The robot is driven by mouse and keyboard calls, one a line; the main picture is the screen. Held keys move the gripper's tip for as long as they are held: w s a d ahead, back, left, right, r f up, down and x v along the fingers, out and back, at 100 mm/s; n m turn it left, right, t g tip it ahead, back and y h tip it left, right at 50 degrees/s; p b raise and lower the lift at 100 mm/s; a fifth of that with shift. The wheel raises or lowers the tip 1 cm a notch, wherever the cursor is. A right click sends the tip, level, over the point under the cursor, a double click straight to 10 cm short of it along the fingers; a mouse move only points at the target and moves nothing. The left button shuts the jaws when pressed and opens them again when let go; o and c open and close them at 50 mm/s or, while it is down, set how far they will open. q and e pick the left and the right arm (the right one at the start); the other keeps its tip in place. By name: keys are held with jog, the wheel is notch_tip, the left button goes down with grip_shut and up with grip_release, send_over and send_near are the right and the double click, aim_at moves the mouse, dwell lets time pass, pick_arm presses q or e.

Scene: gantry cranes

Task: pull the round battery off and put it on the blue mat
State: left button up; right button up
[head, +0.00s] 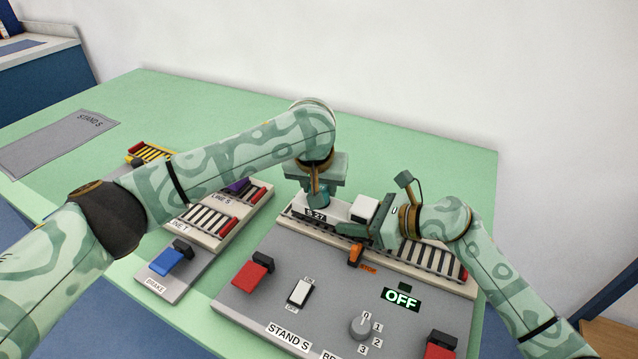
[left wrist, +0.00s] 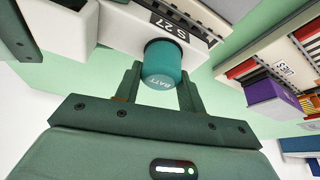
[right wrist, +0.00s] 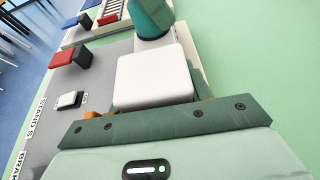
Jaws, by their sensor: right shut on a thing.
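The round battery (left wrist: 160,66) is a teal cylinder marked BATT, at the end of the white S 27 trolley (head: 335,212). In the head view the battery (head: 318,196) shows just under my left gripper (head: 317,187). In the left wrist view the left fingers (left wrist: 160,88) stand apart on either side of the battery; contact is not clear. My right gripper (head: 364,231) is shut on the trolley's white block (right wrist: 152,80). A dark blue flat patch (head: 20,46), possibly the blue mat, lies on the far left counter.
The trolley sits on a rail on the grey STAND S panel (head: 330,300), with a red lever (head: 251,272), a switch, a knob and a lit OFF sign (head: 401,298). A second panel with a blue lever (head: 168,261) stands left. A grey mat (head: 60,142) lies on the green table.

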pick_arm(q)
jog(key=c, duration=0.5)
pick_arm(e)
jog(key=shift+f, duration=0.2)
pick_arm(q)
jog(key=shift+r, duration=0.1)
jog(key=shift+r, duration=1.05)
jog(key=shift+r, duration=2)
pick_arm(e)
jog(key=o, duration=1.4)
jog(key=shift+o, duration=0.2)
jog(key=shift+r, duration=0.1)
